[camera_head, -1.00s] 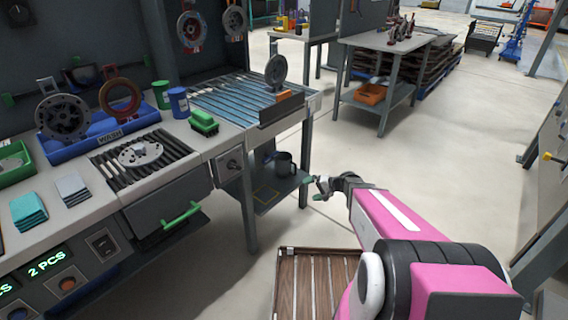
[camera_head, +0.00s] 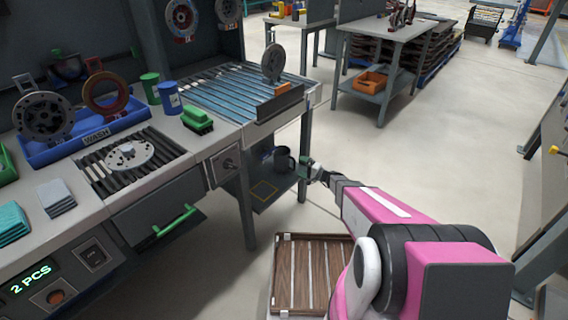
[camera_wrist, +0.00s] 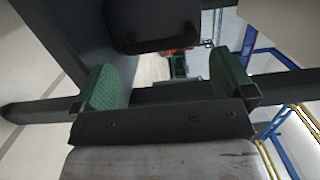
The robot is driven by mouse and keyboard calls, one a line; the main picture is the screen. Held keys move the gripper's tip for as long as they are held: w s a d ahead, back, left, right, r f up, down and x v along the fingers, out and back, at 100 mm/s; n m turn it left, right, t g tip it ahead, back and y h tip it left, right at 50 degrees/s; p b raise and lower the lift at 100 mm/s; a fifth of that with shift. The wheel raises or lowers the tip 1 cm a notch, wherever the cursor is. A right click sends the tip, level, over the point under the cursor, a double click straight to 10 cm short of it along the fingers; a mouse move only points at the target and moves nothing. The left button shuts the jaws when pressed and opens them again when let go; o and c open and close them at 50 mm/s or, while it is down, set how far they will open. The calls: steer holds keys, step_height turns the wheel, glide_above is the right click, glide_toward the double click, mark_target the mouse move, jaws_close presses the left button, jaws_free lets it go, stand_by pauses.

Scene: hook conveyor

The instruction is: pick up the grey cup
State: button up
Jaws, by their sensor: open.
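The grey cup (camera_head: 283,159) is dark and stands upright on the low shelf under the workbench, with its handle on the right. My gripper (camera_head: 304,169) is just right of the cup in the head view, close to its handle side. In the wrist view my gripper (camera_wrist: 165,80) shows two green finger pads spread wide with nothing between them. A dark rounded body, which looks like the cup (camera_wrist: 152,20), is at the top of the wrist view, beyond the fingertips. Whether a finger touches the cup cannot be told.
A slatted wooden tray (camera_head: 312,275) is low in front. The floor to the right is clear.

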mark_target(293, 168)
steer(key=x, duration=0.5)
steer(key=shift+w+a, duration=0.1)
steer(key=shift+a, duration=0.25)
steer(key=c, duration=0.7)
